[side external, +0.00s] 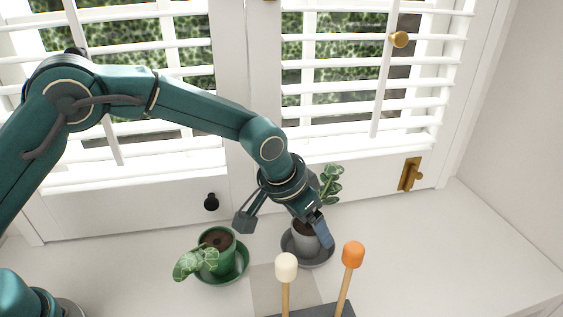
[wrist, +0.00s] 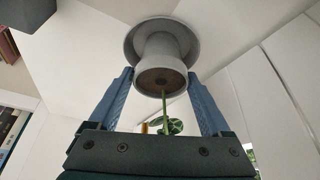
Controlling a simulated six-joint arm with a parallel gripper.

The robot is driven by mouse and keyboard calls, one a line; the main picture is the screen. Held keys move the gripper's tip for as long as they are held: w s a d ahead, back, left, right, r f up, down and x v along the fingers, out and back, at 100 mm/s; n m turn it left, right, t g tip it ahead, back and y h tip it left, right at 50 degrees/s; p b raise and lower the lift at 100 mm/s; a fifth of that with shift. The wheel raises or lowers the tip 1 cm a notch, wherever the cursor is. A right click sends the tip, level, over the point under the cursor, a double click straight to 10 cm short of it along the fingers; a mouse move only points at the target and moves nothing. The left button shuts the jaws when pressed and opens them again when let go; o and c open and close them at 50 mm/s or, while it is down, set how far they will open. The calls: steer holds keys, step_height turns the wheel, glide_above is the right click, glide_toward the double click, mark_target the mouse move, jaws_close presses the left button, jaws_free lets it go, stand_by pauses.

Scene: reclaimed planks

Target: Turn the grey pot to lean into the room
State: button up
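The grey pot (side external: 305,238) stands upright in a grey saucer (side external: 315,262) on the white sill. Its plant (side external: 330,184) leans back toward the window, with leaves up and to the right. My gripper (side external: 284,232) points down at the pot with its fingers wide apart. In the wrist view the grey pot (wrist: 160,78) sits between the two fingertips (wrist: 159,74), with its stem and leaves (wrist: 170,126) toward my palm. The fingers look close to the rim; I cannot tell whether either touches. My wrist partly hides the pot in the side view.
A green pot (side external: 222,258) in a green saucer stands left of the grey one, its leaves toward the front left. White-knobbed (side external: 286,266) and orange-knobbed (side external: 353,254) sticks rise from a dark block in front. Shuttered windows (side external: 345,90) stand behind. The right of the sill is clear.

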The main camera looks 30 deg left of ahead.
mark_target(300, 231)
steer(key=shift+o, duration=0.5)
steer(key=v, duration=0.4)
steer(key=shift+s+a+r, duration=0.1)
steer(key=shift+r, duration=0.3)
steer(key=s+a+r+n+t, duration=0.3)
steer(key=s+a+r, duration=0.3)
steer(key=a+r, duration=0.6)
steer(key=s+a+f+g, duration=0.1)
steer(key=s+a+f, duration=0.1)
steer(key=s, duration=0.5)
steer(key=s+a+f+n+g+y, duration=0.1)
steer(key=s+a+f, duration=0.1)
steer(key=s, duration=0.6)
steer(key=shift+f+y, duration=0.3)
steer(key=shift+f, duration=0.2)
